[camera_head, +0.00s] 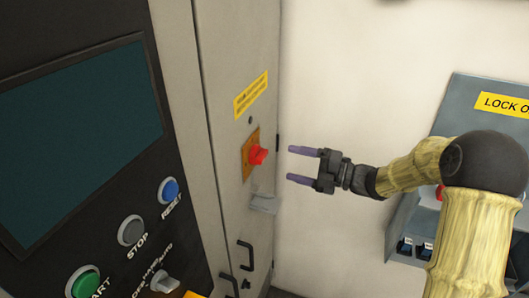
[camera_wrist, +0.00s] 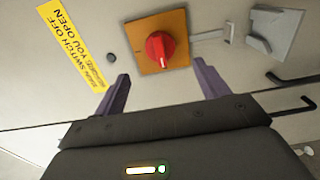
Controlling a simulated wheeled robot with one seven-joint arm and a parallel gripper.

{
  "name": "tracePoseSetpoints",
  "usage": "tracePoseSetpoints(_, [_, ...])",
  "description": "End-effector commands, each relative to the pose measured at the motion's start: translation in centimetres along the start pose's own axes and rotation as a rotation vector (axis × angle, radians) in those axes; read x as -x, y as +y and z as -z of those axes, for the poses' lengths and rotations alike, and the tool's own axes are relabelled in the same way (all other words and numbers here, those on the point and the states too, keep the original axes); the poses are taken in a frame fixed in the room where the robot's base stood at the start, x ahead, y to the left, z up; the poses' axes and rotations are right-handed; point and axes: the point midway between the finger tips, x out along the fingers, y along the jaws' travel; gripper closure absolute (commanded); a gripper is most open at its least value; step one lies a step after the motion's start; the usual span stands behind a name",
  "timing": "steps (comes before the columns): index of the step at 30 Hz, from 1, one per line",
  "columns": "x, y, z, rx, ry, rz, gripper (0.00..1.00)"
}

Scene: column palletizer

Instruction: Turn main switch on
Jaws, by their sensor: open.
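The main switch is a red rotary knob (camera_head: 258,155) on an orange square plate (camera_head: 246,152), mounted on the grey cabinet side. In the wrist view the red knob (camera_wrist: 159,47) sits on its orange plate (camera_wrist: 176,22), ahead of and between my two fingers. My gripper (camera_head: 296,164) is open and empty, just right of the knob in the head view, with a gap between fingertips and knob. The purple fingers also show in the wrist view (camera_wrist: 162,75). A white mark shows on the knob's lower part in the wrist view.
A yellow label (camera_head: 251,95) is above the switch. A latch (camera_head: 264,203) and black handles (camera_head: 246,255) are below it. The control panel with screen (camera_head: 80,140) and buttons is at left. A grey lock-out station (camera_head: 470,100) stands on the right wall.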

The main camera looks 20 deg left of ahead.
Motion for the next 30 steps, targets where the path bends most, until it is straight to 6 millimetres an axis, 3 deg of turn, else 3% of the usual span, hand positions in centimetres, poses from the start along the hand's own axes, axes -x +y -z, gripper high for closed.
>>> tracePoseSetpoints(15, [-8.6, 0.2, 0.1, -0.001, 0.004, 0.0, 0.26])
tracePoseSetpoints(26, [-9.1, -0.1, -0.1, 0.0, -0.004, 0.0, 0.26])
tracePoseSetpoints(27, [-9.1, -0.1, -0.1, 0.0, -0.004, 0.0, 0.28])
tracePoseSetpoints(30, [-9.2, 0.0, -0.1, 0.0, -0.002, 0.0, 0.48])
